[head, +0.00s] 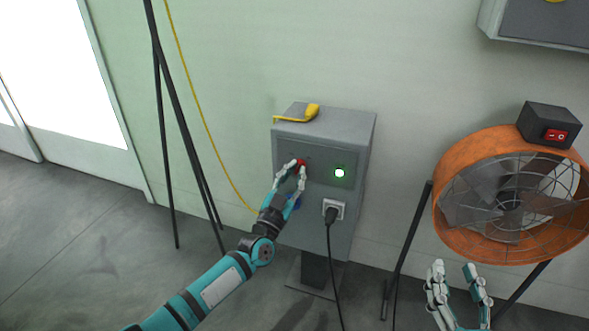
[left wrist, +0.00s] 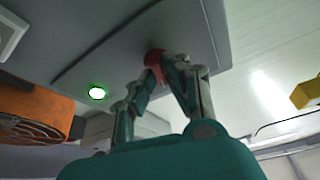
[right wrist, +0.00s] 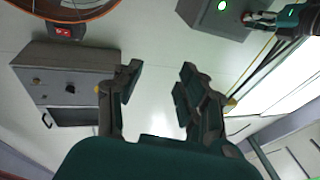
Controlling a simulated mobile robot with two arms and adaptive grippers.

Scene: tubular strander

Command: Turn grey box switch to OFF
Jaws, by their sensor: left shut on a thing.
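The grey box (head: 325,215) stands on a post against the wall. Its red switch knob (head: 301,162) is on the upper left of the front panel, and a lit green lamp (head: 339,173) is to its right. My left gripper (head: 292,166) is shut on the red knob, which also shows between the fingers in the left wrist view (left wrist: 153,60). The fingers hide most of the knob, so its setting cannot be read. My right gripper (head: 453,268) is open and empty, low in front of the fan, and its spread fingers show in the right wrist view (right wrist: 157,82).
A black plug (head: 331,214) with a hanging cable sits in the box's socket. A yellow object (head: 312,111) lies on top. An orange fan (head: 447,215) with a red-switched box (head: 549,127) stands at right. Black stand legs (head: 172,120) and a yellow cable (head: 193,90) are at left.

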